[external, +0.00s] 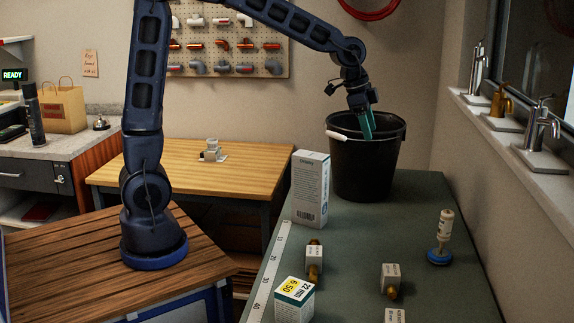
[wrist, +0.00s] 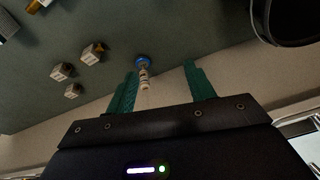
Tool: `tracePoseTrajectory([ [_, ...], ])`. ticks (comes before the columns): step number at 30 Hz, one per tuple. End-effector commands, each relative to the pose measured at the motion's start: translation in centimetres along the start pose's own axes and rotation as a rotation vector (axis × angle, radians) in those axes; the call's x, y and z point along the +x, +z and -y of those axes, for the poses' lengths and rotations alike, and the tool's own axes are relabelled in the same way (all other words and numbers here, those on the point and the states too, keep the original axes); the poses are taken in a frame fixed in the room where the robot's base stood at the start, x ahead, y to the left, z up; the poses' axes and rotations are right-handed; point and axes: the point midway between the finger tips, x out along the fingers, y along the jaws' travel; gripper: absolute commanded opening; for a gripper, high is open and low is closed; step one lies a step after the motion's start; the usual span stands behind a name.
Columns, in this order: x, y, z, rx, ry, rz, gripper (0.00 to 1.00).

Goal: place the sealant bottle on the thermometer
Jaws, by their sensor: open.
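The sealant bottle (external: 446,226), small and white with printed bands, stands about upright on a round blue piece (external: 438,257) at the right of the green bench. The blue piece looks like the dial thermometer lying flat, though its face is hidden. In the wrist view the bottle (wrist: 145,80) and blue piece (wrist: 142,61) show beyond my left finger. My gripper (external: 367,125) is open and empty, fingers pointing down in front of the black bucket's mouth, well apart from the bottle. Its two green fingers (wrist: 160,70) are spread in the wrist view.
The black bucket (external: 362,170) stands at the bench's back. A tall white box (external: 311,190), a yellow-labelled box (external: 294,297) and several small white boxes with brass fittings (external: 390,277) stand left of the bottle. Taps (external: 541,130) line the window sill. Bench around the bottle is clear.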

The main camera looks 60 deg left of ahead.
Motion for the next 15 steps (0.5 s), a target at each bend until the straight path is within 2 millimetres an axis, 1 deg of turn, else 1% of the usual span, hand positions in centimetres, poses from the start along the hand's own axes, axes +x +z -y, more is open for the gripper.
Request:
tracePoseTrajectory([
  [1,-1.5,1.7,0.2,-0.035,-0.021,0.002,0.54],
  [6,-5.5,7.2,0.8,-0.160,-0.076,0.014,0.54],
  [8,-6.8,9.2,0.9,-0.205,-0.095,0.016,0.54],
  [12,-9.4,13.8,0.6,-0.314,-0.134,0.018,0.54],
  [14,-10.4,15.8,0.3,-0.362,-0.149,0.017,0.54],
  [15,-11.1,17.2,0.1,-0.395,-0.158,0.017,0.54],
])
